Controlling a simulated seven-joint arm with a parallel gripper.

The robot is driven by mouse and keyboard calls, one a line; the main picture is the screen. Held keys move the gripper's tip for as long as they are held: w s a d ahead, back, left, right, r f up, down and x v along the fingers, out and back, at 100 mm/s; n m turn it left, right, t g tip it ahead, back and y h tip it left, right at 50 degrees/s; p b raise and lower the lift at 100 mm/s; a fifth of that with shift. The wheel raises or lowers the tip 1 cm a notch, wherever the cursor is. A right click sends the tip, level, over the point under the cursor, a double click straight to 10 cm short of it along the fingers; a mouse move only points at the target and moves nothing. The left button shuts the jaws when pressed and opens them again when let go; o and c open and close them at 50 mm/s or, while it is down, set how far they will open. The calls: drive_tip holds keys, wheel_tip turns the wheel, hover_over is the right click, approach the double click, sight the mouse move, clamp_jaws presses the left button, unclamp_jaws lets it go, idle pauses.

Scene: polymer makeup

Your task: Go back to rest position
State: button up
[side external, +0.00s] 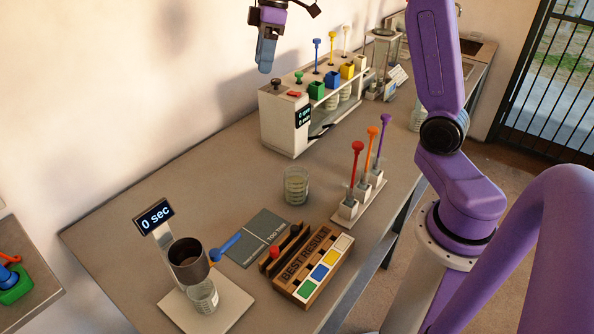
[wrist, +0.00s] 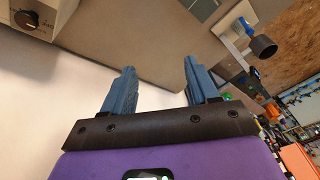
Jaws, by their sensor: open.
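My gripper (side external: 265,52) hangs in the air at the top of the side view, above and left of the white dispensing machine (side external: 285,122). In the wrist view my gripper (wrist: 160,90) shows two blue fingers set well apart with nothing between them. It touches nothing that I can see. My purple arm runs along the right of the side view, and its middle part is out of the frame.
A timer stand (side external: 154,217) with a dark cup (side external: 188,259) is at the front left. A wooden block marked BEST RESULT (side external: 313,262), a glass beaker (side external: 296,186) and a rack of colored stirrers (side external: 358,204) stand on the grey table (side external: 215,172). The table's back left is clear.

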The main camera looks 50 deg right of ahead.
drive_tip(key=s+a+f+n+g+h, duration=0.1)
drive_tip(key=s+a+f, duration=0.1)
drive_tip(key=s+a, duration=0.45)
drive_tip(key=s+a+f, duration=0.3)
drive_tip(key=s+a, duration=0.1)
drive_tip(key=s, duration=0.5)
drive_tip(key=s+d+f+n, duration=0.1)
drive_tip(key=s+f, duration=0.2)
drive_tip(key=s, duration=0.5)
drive_tip(key=s+d+f+n+h, duration=0.1)
drive_tip(key=s+f, duration=0.2)
drive_tip(key=s, duration=0.6)
drive_tip(key=shift+d+f, duration=0.2)
drive_tip(key=shift+f, duration=0.1)
